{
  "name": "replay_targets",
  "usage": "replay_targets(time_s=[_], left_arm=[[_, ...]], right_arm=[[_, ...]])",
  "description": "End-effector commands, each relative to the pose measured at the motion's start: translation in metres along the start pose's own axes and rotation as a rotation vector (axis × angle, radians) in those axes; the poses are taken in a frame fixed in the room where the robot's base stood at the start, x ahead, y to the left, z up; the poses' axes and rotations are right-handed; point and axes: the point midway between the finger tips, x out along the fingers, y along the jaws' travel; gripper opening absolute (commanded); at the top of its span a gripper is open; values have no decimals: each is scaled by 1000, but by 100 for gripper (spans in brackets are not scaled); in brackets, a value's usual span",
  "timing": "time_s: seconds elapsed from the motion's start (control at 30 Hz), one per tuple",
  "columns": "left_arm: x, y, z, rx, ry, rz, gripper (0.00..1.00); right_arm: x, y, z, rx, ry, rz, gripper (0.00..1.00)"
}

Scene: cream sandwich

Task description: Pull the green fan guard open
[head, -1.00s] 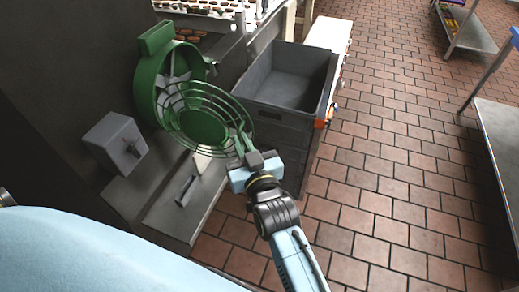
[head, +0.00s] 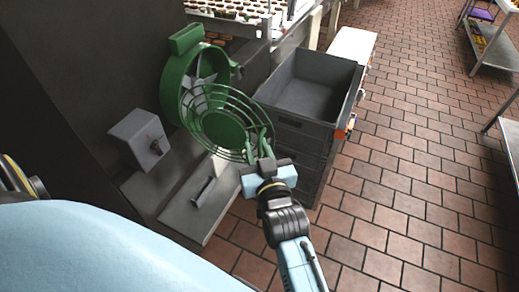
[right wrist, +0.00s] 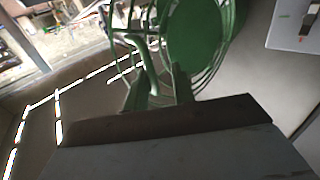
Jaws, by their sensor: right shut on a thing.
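The green fan guard (head: 241,110) is a round wire grille with a solid green centre. It stands swung out at an angle from the green fan housing (head: 171,90), with a gap between them on the right. My right gripper (head: 266,160) is shut on the guard's handle (head: 265,142) at its lower right edge. In the right wrist view, the guard (right wrist: 195,35) fills the upper middle, and the gripper's fingers (right wrist: 158,92) reach toward its handle. The exact contact is partly hidden. My left gripper is not in view.
A dark grey crate (head: 318,120) stands close to the right of the guard and my right gripper. A grey box (head: 136,140) with a knob sits left of the fan, above a grey ledge (head: 172,216). Brick-tiled floor (head: 410,190) lies open to the right.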

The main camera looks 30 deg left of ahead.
Motion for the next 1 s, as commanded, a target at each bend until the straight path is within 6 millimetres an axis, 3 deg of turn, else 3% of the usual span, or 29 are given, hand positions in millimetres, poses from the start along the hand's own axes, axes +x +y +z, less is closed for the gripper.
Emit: replay_targets(time_s=[0.47, 0.67, 1.0], left_arm=[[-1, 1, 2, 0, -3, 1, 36], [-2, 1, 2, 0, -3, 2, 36], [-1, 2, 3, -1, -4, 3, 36]], right_arm=[[-4, -5, -6, 0, 13, -7, 18], [-32, -3, -4, 0, 10, -5, 18], [-102, 0, 0, 1, 2, -3, 18]])
